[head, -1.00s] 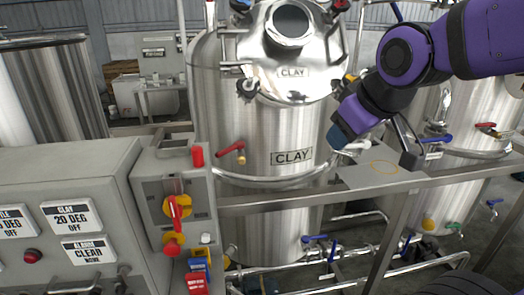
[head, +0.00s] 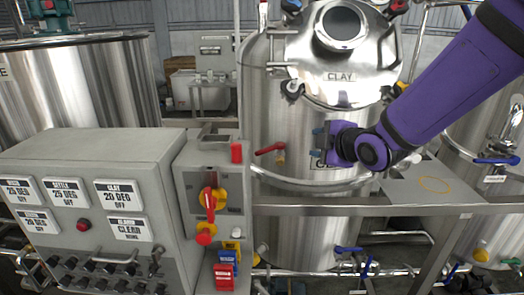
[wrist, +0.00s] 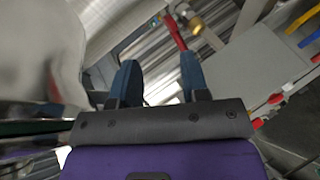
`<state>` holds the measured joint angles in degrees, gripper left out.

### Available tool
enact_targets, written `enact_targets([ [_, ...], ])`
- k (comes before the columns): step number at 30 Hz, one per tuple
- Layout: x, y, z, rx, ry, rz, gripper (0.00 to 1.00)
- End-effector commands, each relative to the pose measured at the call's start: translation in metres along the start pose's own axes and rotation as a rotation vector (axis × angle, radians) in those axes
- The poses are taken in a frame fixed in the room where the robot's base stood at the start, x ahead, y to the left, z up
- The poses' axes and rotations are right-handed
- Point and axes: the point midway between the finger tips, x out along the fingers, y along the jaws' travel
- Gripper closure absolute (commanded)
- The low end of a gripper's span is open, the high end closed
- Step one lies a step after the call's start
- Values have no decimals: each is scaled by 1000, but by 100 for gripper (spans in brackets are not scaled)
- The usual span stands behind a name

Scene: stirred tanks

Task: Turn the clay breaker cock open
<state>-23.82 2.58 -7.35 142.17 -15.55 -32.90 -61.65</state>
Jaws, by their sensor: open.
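The steel tank (head: 300,110) marked CLAY stands in the middle of the head view. A red-handled cock (head: 270,149) with a brass body (head: 280,158) sits on its front wall; its handle lies nearly level, pointing left. No label on this cock is readable. My gripper (head: 320,143) is open and empty, just right of the cock, apart from it, its blue fingers pointing left. It partly covers the tank's lower CLAY plate. In the wrist view, the red handle (wrist: 175,32) and brass body (wrist: 196,25) show beyond the open fingers (wrist: 159,70).
A grey control box (head: 95,160) and a panel with a red-yellow rotary switch (head: 209,198) stand to the left. A steel rail (head: 310,210) runs below the gripper. A grey plate with a yellow ring (head: 425,190) lies to the right. Blue-handled valves (head: 348,250) sit low down.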

Motion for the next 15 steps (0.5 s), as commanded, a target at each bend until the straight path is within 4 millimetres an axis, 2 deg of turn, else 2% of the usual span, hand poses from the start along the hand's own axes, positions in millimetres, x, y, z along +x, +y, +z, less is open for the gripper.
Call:
enact_targets([
  [1, 14, -11, -10, -66, 41, 10, 58],
  [3, 28, -20, -22, -157, 98, 45, 58],
  [6, 42, -32, -38, -264, 166, 92, 58],
  [9, 50, -41, -49, -335, 213, 129, 58],
  [15, 58, -46, -58, -387, 247, 162, 58],
])
